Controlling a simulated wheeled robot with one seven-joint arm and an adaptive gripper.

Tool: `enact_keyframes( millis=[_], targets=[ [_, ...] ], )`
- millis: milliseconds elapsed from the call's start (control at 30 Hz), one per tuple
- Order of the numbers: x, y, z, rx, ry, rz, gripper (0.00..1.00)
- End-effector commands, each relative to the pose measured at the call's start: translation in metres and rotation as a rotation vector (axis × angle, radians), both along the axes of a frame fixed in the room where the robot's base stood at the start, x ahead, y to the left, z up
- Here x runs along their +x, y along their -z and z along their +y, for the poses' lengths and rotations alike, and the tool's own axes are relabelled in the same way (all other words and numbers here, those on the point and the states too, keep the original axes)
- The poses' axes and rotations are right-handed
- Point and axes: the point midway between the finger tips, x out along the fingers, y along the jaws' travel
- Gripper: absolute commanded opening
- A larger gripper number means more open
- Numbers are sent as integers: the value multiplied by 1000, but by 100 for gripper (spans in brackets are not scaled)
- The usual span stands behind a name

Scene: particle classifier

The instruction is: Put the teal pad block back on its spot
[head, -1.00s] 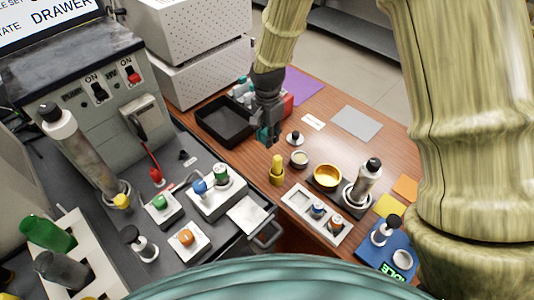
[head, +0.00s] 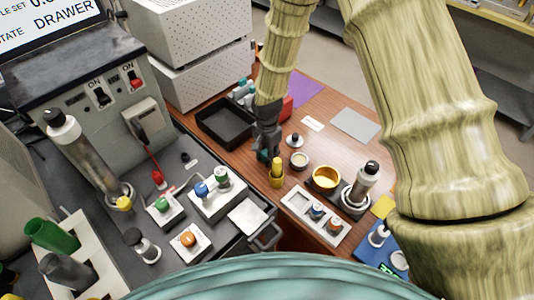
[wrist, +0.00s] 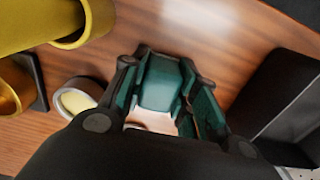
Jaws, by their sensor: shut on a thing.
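My gripper (head: 266,146) points down over the wooden table, just behind the yellow cylinder. In the wrist view my gripper (wrist: 163,100) is shut on the teal pad block (wrist: 160,86), which sits between its dark and teal fingers. In the head view the block is small and hard to tell from the fingers. I cannot tell whether it touches the table. No spot for a teal block can be made out.
The yellow cylinder (head: 277,173) stands close in front of my gripper. A small round cup (head: 299,160) and a gold bowl (head: 326,177) are to the right. A black tray (head: 208,133) is to the left. A grey mat (head: 355,124) lies on free table at the back right.

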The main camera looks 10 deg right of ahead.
Motion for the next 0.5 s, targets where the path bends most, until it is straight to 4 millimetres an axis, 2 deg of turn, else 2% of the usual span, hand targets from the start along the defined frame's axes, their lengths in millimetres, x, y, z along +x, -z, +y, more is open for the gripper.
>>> enact_keyframes(
  millis=[333,367,467,500],
  targets=[
    [0,3,0,0,0,0,0],
    [0,3,0,0,0,0,33],
    [0,2,0,0,0,0,51],
    [0,2,0,0,0,0,51]
  ],
)
